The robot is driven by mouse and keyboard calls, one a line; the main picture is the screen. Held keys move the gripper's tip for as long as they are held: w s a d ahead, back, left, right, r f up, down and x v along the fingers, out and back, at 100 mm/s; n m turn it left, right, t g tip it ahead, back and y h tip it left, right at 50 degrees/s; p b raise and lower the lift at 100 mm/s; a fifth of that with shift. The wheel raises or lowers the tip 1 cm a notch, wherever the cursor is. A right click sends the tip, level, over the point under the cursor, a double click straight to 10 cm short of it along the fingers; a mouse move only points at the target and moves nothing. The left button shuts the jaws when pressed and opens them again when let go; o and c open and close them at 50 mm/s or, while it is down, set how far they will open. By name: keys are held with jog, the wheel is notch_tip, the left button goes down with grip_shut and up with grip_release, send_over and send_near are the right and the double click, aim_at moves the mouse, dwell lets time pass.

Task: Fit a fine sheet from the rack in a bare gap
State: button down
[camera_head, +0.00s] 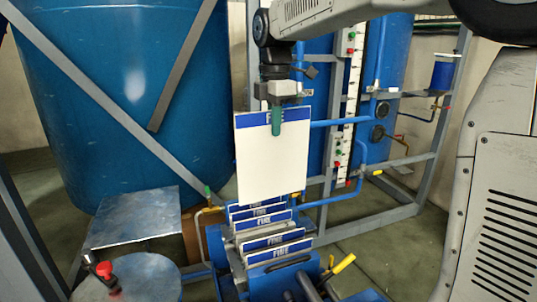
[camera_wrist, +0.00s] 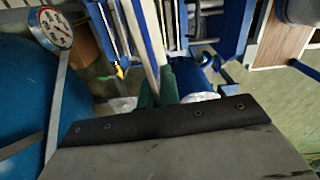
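My gripper (camera_head: 276,120) has green fingertips and is shut on the top edge of a white fine sheet (camera_head: 268,172) with a blue band. The sheet hangs upright. Its lower edge appears just behind or above the blue rack (camera_head: 305,268); I cannot tell whether it touches. Several sheets marked with blue bands (camera_head: 263,221) lean in the rack, with dark spaces between some of them. In the wrist view the green fingertips (camera_wrist: 158,88) pinch a thin pale edge of the sheet (camera_wrist: 150,50). No bare gap is clearly identifiable.
A large blue tank (camera_head: 120,90) stands at the left behind grey struts. A metal stand (camera_head: 130,218) and a round drum top (camera_head: 135,278) with a red-knobbed valve are at lower left. Blue pipes and a grey frame (camera_head: 375,222) stand behind at right. A yellow-handled lever (camera_head: 340,266) is near the rack.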

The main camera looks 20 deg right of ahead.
jog(key=m, duration=0.1)
send_over(269, 230)
jog(key=s, duration=0.2)
jog(key=f, duration=1)
jog(key=shift+w+a, duration=0.15)
jog(key=shift+a, duration=0.15)
notch_tip(269, 230, down, 26)
jog(key=shift+r, duration=0.2)
jog(key=c, duration=1.7)
grip_release()
jog(key=shift+o, duration=0.7)
notch_tip(269, 230, up, 8)
jog(key=shift+f, duration=0.1)
